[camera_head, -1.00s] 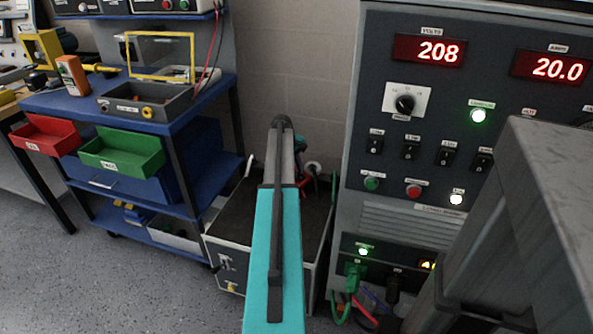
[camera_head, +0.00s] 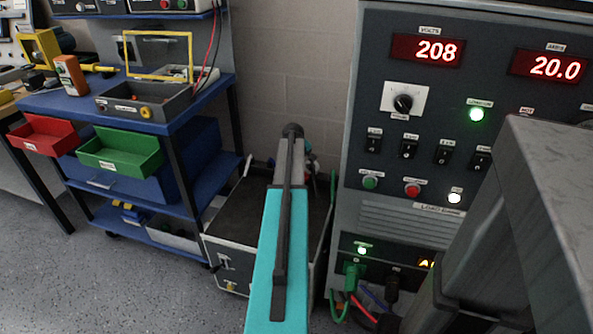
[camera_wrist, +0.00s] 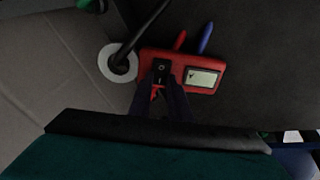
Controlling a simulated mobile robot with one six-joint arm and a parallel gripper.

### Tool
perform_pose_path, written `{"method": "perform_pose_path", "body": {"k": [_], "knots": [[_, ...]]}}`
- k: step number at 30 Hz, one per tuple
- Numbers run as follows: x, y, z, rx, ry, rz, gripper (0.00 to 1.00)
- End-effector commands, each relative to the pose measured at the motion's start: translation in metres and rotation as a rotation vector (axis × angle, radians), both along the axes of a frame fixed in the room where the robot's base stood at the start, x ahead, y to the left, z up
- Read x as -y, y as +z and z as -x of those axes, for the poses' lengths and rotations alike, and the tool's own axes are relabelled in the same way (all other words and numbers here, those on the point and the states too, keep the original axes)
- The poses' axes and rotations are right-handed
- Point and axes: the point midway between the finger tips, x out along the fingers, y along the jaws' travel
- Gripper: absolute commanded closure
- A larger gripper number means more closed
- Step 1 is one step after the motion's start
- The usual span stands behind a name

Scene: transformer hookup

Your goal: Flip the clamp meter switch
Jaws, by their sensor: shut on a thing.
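The clamp meter (camera_wrist: 206,93) shows in the wrist view as a red body with a pale display (camera_wrist: 202,78) on its right. Its black switch (camera_wrist: 161,71) sits on the left part of the body, with a small light mark on it. My gripper (camera_wrist: 162,88) reaches up from below in the wrist view. Its two dark fingers lie at the lower edge of the switch, closed on it, with a bit of red showing between them. The exact contact is dark and hard to see. In the head view my arm hides the meter and the gripper.
A red and a blue prong stick out above the meter. A black cable passes through a white ring (camera_wrist: 118,63) at its left. In the head view a grey load cabinet (camera_head: 400,215) stands right, an open dark-topped case (camera_head: 235,235) below, and a blue cart (camera_head: 190,125) left.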

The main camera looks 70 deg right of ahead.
Motion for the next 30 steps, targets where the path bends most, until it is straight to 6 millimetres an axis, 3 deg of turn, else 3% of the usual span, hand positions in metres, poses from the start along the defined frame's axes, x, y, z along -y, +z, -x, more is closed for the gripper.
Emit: {"method": "perform_pose_path", "body": {"k": [5, 6, 9, 22, 30], "knots": [[0.001, 0.000, -0.001, 0.000, 0.000, 0.001, 1.00], [0.001, 0.000, -0.001, 0.000, 0.000, 0.001, 0.81], [0.000, 0.000, -0.001, 0.000, 0.000, 0.000, 0.65], [-0.001, 0.004, 0.000, 0.000, 0.000, 0.000, 0.64], [-0.011, 0.028, 0.002, 0.000, 0.000, 0.001, 0.64]]}}
